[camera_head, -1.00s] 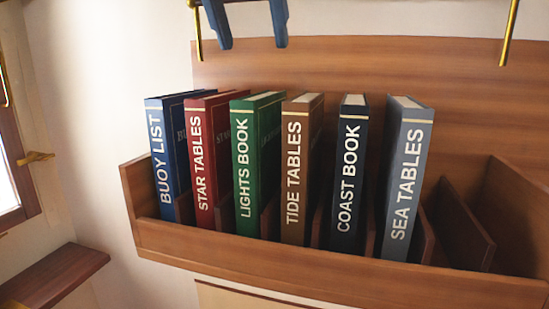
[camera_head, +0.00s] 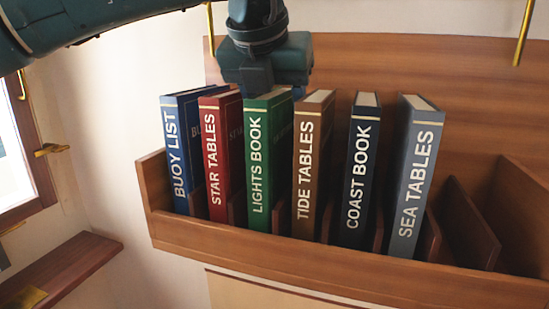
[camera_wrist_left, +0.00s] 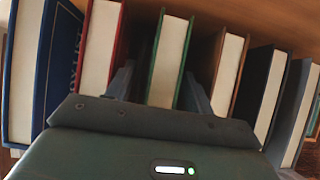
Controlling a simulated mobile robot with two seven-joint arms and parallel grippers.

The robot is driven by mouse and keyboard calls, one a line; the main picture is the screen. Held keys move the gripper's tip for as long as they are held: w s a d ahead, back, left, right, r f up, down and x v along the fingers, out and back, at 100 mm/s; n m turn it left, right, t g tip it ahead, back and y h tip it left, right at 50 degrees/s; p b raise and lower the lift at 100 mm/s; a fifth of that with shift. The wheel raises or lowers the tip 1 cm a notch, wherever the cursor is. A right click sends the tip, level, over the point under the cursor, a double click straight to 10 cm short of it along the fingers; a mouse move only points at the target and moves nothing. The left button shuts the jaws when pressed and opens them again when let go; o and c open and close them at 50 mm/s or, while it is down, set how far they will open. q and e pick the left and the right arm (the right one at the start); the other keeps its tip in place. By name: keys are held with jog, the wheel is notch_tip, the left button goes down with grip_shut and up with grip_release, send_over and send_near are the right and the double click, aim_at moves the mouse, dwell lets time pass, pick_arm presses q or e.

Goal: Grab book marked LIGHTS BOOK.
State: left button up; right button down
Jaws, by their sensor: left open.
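The green LIGHTS BOOK (camera_head: 256,160) stands upright in the wooden rack, between the red STAR TABLES (camera_head: 215,160) and the brown TIDE TABLES (camera_head: 308,165). My left gripper (camera_head: 268,86) comes down from above at the top of the green book and hides part of its top edge. In the left wrist view, the green book's pale page edge (camera_wrist_left: 168,62) lies between my two open fingers. One finger is on the red book's side and the other on the brown book's side. How deep they reach, and whether they touch the book, I cannot tell. My right gripper is not in view.
The blue BUOY LIST (camera_head: 182,150), dark COAST BOOK (camera_head: 358,170) and grey SEA TABLES (camera_head: 414,175) share the rack (camera_head: 330,272). Gaps between books are narrow. Empty slots lie at the right. A brass rod (camera_head: 525,32) hangs at the upper right.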

pick_arm(q)
jog(key=shift+d+f, duration=0.1)
jog(key=shift+f, duration=0.05)
jog(key=shift+c, duration=0.4)
grip_shut()
dwell(0.4)
